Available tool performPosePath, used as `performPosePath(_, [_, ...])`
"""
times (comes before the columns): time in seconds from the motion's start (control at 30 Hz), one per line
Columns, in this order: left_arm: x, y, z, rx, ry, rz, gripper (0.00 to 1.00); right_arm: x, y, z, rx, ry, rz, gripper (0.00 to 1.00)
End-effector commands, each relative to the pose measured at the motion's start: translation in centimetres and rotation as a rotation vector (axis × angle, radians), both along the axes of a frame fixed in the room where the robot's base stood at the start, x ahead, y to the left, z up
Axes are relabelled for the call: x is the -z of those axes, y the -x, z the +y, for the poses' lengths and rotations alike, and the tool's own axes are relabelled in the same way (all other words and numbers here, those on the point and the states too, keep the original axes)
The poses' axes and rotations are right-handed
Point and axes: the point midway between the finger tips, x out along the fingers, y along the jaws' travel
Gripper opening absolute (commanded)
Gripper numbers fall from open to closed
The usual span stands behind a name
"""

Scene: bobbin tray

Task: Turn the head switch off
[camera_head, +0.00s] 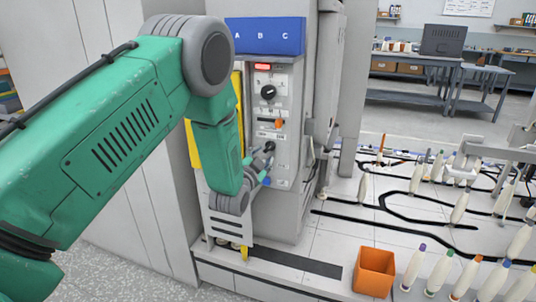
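A grey control panel (284,150) stands on the front of the machine head, under a blue sign lettered A B C. It carries a lit red indicator (263,67), a large black rotary knob (268,92), an orange switch (279,124) and a smaller black knob (269,146). Which control is the head switch is not clearly labelled. My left gripper (262,165) is at the panel's lower left, close to the smaller black knob. It is small and partly hidden by my wrist, so its opening and any contact are unclear. My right gripper is out of view.
My green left arm covers the left side. An orange bin (374,272) stands on the white tray surface (330,235). Several cream bobbins with coloured tips stand to the right, along black tracks. A workbench (425,60) is at the back.

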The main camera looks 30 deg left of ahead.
Motion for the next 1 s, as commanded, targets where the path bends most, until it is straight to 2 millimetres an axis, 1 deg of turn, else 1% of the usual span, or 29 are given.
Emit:
performPosePath(0.03, [0.1, -0.9, 0.2, 0.0, 0.0, -0.001, 0.32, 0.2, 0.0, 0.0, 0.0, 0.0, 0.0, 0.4])
performPosePath(0.1, [0.1, -1.8, 0.3, 0.001, 0.0, -0.001, 0.32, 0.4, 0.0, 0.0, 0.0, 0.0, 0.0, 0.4])
performPosePath(0.23, [-0.1, -3.0, 0.5, 0.001, -0.001, -0.001, 0.32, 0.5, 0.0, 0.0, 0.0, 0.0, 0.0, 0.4])
performPosePath(0.4, [-0.2, -3.5, 0.5, 0.001, -0.003, 0.001, 0.32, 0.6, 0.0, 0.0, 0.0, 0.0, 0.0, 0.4])
performPosePath(0.6, [-0.1, -3.5, 0.7, 0.001, 0.0, 0.001, 0.32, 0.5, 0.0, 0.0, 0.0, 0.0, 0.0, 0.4])
performPosePath(0.7, [-0.1, -3.5, 0.7, 0.001, 0.0, 0.001, 0.0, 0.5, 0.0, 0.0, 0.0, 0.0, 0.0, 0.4])
performPosePath(1.0, [0.2, -3.4, 0.8, -0.002, 0.009, 0.003, 0.0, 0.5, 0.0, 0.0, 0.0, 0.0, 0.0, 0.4])
